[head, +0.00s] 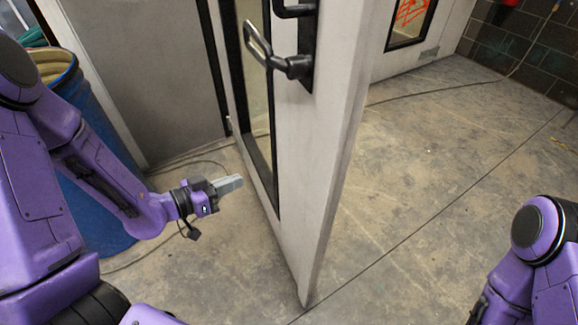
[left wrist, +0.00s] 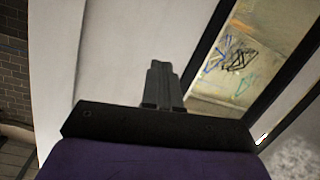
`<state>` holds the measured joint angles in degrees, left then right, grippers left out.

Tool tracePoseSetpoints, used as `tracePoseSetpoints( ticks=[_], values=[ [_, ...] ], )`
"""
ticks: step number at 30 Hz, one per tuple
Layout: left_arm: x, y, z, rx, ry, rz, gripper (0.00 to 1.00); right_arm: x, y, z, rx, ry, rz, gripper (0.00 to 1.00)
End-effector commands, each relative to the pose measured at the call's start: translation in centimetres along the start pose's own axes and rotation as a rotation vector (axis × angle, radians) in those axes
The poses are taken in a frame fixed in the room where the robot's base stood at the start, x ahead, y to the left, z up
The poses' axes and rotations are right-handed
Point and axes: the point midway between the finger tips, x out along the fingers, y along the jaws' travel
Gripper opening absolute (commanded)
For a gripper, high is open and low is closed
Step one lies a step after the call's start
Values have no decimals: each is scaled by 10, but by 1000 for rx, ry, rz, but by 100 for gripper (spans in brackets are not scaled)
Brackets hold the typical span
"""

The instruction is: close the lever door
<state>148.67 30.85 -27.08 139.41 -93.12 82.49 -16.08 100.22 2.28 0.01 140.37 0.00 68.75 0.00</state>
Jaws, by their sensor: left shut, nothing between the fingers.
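The lever door (head: 335,110) is a pale panel standing open, its free edge towards me in the head view. It has a dark-framed window (head: 262,125) and a black handle plate with a looped lever (head: 290,64) near the top. My left gripper (head: 232,183) is shut and empty, to the left of the door and well below the lever. In the left wrist view the shut fingers (left wrist: 162,80) show in front of the pale door face (left wrist: 115,55) and its window (left wrist: 245,55). I cannot tell whether they touch it. My right gripper is out of view.
Blue barrels (head: 100,130) stand on the left behind my left arm. A grey wall panel (head: 150,70) is behind them. The concrete floor (head: 440,180) to the right of the door is clear, apart from a thin cable. Another windowed panel (head: 410,25) stands at the back.

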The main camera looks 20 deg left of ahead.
Motion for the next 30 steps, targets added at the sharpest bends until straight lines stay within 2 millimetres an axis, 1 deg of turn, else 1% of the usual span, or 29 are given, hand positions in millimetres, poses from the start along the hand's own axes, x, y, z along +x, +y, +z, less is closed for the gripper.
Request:
tracePoseSetpoints(
  ticks=[1, 3, 4, 8, 11, 14, 24, 27, 30],
  values=[
    [-1, 4, -12, 64, 64, 72, 0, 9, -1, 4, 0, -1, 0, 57],
    [-7, 15, -27, 141, 125, 168, 0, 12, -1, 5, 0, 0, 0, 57],
    [-9, 19, -31, 169, 144, 200, 0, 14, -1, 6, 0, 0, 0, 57],
    [-16, 29, -39, 235, 188, 280, 0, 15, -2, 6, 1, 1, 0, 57],
    [-10, 34, -41, 244, 191, 293, 0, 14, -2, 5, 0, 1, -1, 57],
    [6, 39, -44, 241, 191, 293, 0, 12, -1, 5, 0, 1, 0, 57],
    [76, 61, -54, 241, 188, 291, 0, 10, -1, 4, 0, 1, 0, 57],
    [93, 67, -58, 239, 188, 291, 0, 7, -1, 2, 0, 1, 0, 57],
    [105, 71, -60, 241, 187, 290, 0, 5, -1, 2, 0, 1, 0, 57]
  ],
)
